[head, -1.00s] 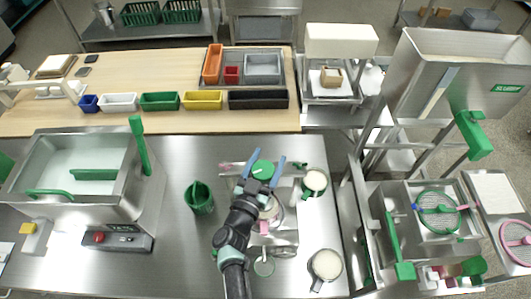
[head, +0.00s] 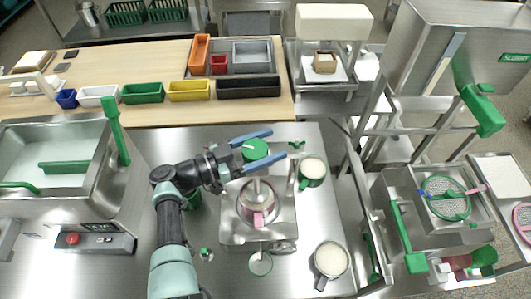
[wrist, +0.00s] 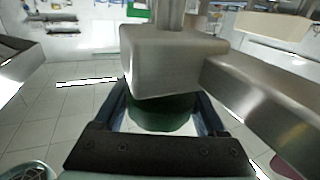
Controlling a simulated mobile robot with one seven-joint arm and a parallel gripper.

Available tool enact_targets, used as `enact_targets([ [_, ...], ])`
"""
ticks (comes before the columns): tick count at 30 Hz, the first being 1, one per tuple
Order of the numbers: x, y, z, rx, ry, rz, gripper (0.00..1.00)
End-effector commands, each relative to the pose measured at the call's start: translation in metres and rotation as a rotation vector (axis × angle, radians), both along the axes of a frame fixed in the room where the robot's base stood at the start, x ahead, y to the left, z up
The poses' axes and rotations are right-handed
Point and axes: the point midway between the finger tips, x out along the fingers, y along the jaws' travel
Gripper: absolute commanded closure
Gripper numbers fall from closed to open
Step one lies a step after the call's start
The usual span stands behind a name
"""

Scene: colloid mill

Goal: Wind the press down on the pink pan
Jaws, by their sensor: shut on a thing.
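The press (head: 240,229) is a metal frame on the steel table with a green knob (head: 255,150) at its far end. A round metal pan with a pink handle (head: 258,218) sits on the press below its metal head (head: 257,190); whether they touch I cannot tell. My gripper (head: 277,145) reaches in from the left, its blue fingers pointing right, shut on the green knob. In the wrist view the green knob (wrist: 160,117) is between the fingers, partly hidden by a metal block (wrist: 172,62) of the press.
Cups with green handles (head: 312,171) and grey handles (head: 331,259) stand right of the press. A green jug (head: 193,200) is partly behind my arm. A steel basin (head: 55,150) is at the left, a wooden table with coloured bins (head: 142,94) behind.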

Motion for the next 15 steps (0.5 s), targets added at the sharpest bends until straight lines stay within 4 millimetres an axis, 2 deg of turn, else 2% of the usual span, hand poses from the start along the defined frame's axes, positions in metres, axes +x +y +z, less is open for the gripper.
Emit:
enact_targets([
  [15,-0.0026,-0.0018,0.0003,0.002,0.0,-0.086,0.82],
])
